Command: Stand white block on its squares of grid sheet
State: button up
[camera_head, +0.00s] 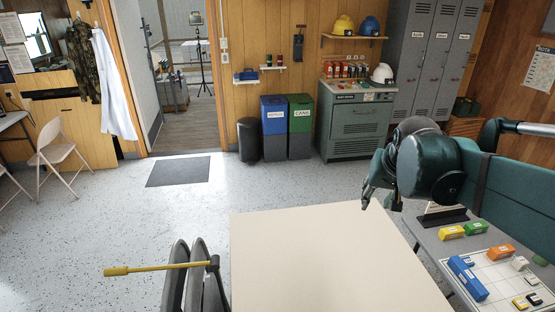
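The grid sheet (488,268) lies on a grey table at the lower right. Two small white blocks show at its right side: one white block (519,263) and, just below it, another (531,279). They are too small to tell which squares they cover. My gripper (380,203) hangs to the left of that table, high above it and apart from the blocks. Its fingers look spread, with nothing seen between them. The sheet's right and lower parts are cut off by the frame.
A blue block (467,279) and an orange block (500,252) are on the sheet; yellow (451,232) and green (476,228) blocks stand behind it. Small yellow-and-dark blocks (519,303) are near the bottom edge.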

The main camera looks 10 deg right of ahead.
jog(key=s+a+f+n+t+y, duration=0.1)
jog(key=s+a+f+n, duration=0.1)
jog(key=s+a, duration=0.4)
jog(key=s+a+f+n, duration=0.2)
jog(key=s+a, duration=0.4)
jog(key=a, duration=0.4)
jog(key=shift+s+f+n+t+y, duration=0.4)
jog(key=shift+f, duration=0.1)
